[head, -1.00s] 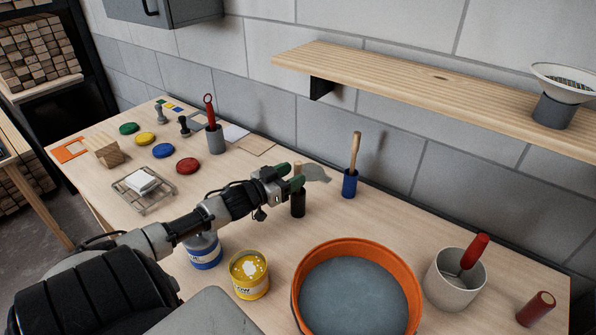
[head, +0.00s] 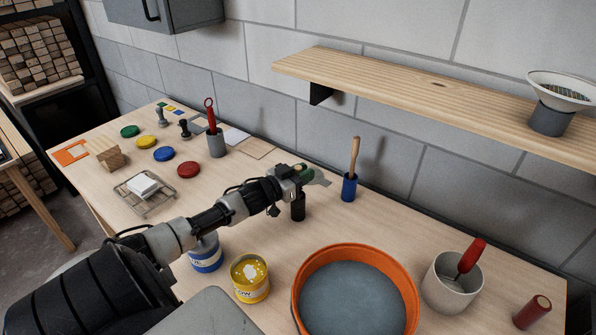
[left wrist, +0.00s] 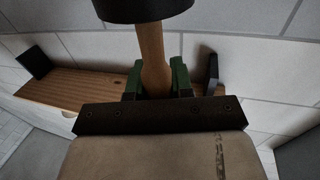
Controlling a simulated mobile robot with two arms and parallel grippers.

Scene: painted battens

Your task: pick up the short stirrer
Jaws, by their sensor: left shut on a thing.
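The short stirrer shows in the left wrist view as a plain wooden handle (left wrist: 152,62) between my green fingertips. A black holder (left wrist: 140,8) covers its far end there. In the head view the black holder (head: 298,208) stands on the table just below my left gripper (head: 304,173), which hides most of the stirrer. My left gripper is shut on the stirrer. I cannot tell how deep the stirrer sits in the holder. A taller wooden stirrer (head: 354,155) stands in a blue holder (head: 349,188) to the right. My right gripper is not in view.
An orange bucket (head: 300,290), a yellow paint tin (head: 249,285) and a blue-labelled tin (head: 206,256) stand in front. A white pot (head: 440,292) with a red-handled tool is at right. A wooden shelf (head: 420,88) juts from the wall behind.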

